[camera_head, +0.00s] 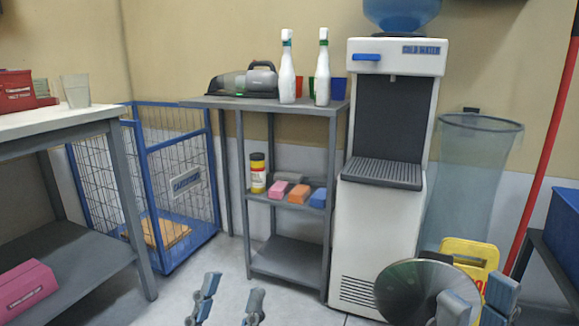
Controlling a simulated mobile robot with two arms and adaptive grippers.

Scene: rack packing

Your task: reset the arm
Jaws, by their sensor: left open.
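My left gripper (233,285) is at the bottom of the head view. Its two fingers are apart, with bare floor between them and nothing held. It is low, in front of the grey shelf rack (290,255). My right gripper (480,288) is at the lower right, in front of the yellow item by the water cooler (385,235).
The rack carries two white bottles (288,75), a handheld vacuum (262,80), a yellow container (258,175) and several small blocks. A blue wire cage (175,185) stands behind left. A table (65,118) is at left. A bin (470,180) and red pole (545,150) are at right.

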